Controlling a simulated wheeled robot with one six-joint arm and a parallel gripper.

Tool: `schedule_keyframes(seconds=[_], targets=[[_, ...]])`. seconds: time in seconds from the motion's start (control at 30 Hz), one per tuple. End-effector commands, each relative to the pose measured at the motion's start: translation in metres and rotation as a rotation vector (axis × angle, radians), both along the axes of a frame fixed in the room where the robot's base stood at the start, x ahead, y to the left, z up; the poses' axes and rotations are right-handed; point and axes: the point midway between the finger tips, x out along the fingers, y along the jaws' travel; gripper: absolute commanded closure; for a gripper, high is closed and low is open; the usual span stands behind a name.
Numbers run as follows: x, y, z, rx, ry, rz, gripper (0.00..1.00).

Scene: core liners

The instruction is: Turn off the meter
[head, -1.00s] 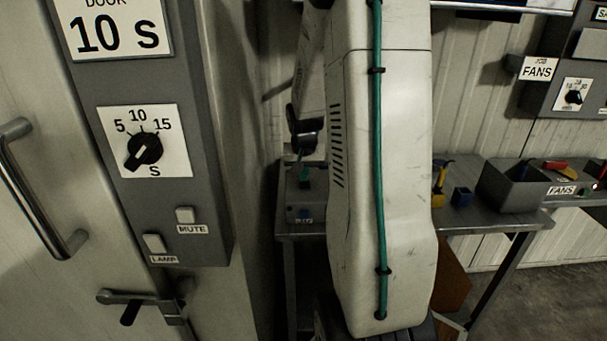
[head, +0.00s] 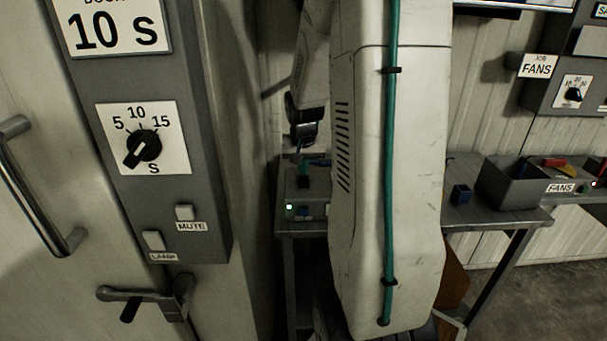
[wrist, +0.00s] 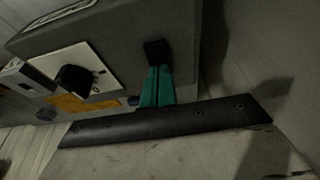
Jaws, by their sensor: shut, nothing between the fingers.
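A grey box (head: 318,190) stands on the left end of the metal bench in the head view, partly hidden by my arm. Its front has a small bright light (head: 289,207) and a blue part. I cannot read a meter label on it. My gripper (head: 304,181) is just above or in front of this box, its teal fingers shut and empty. In the wrist view my gripper (wrist: 156,58) has its dark fingertips together over a grey housing (wrist: 115,30). A black knob (wrist: 74,78) on a white plate and a blue button (wrist: 133,101) lie left of the fingers.
A panel with a black timer dial (head: 143,147), mute and lamp buttons and door handles fills the left side. My arm hides the middle of the bench.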

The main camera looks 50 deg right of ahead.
Motion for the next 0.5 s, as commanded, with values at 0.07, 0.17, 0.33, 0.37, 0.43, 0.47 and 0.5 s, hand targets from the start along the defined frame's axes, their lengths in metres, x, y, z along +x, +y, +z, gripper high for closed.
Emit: schedule_keyframes(seconds=[0.07,0.17,0.33,0.37,0.43,0.47,0.5], targets=[[-0.001,0.003,0.020,-0.003,-0.004,0.000,1.00],[-0.007,0.010,0.043,-0.003,-0.005,0.001,1.00],[-0.014,0.020,0.077,-0.002,-0.004,0.002,1.00],[-0.015,0.021,0.081,-0.003,-0.004,0.002,1.00],[-0.018,0.024,0.091,-0.002,-0.004,0.003,1.00],[-0.018,0.025,0.094,-0.001,-0.003,0.002,1.00],[-0.020,0.027,0.098,-0.001,-0.002,0.002,1.00]])
